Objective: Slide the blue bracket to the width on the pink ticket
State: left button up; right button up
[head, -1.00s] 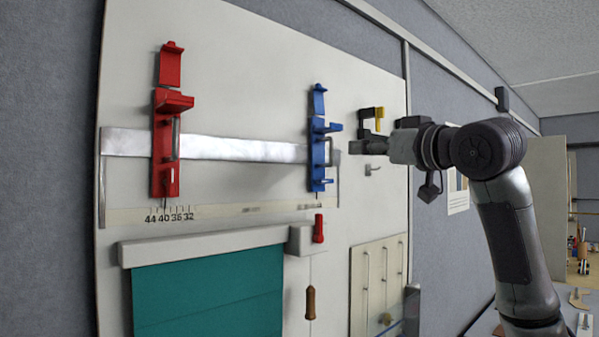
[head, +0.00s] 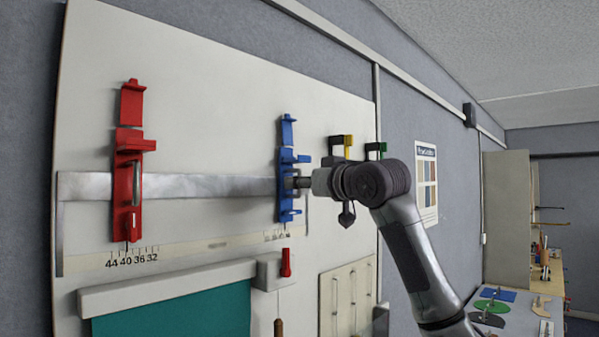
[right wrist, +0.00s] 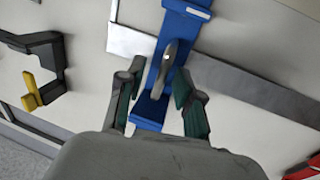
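The blue bracket (head: 286,205) sits on the right part of the silver rail (head: 205,187) on the white wall board. In the right wrist view the blue bracket (right wrist: 184,28) carries a grey handle (right wrist: 166,62). My right gripper (head: 300,183) is at the bracket's right side. In the right wrist view its fingers (right wrist: 160,82) are spread either side of the handle, with gaps showing. The red bracket (head: 128,190) is on the left part of the rail, its pointer near 40 on the printed scale (head: 165,257). Numbers below the blue bracket are unreadable. No pink ticket or left gripper shows.
A teal roller blind (head: 175,310) hangs under the rail, with a small red lever (head: 286,263) at its right end. Black-and-yellow (head: 345,145) and black-and-green (head: 376,150) fittings project right of the blue bracket. Bare rail lies between the brackets.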

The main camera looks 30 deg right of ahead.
jog(key=shift+w+a, duration=0.15)
jog(key=shift+w, duration=0.3)
jog(key=shift+c, duration=0.3)
jog(key=c, duration=0.5)
grip_shut()
jog(key=shift+s, duration=0.1)
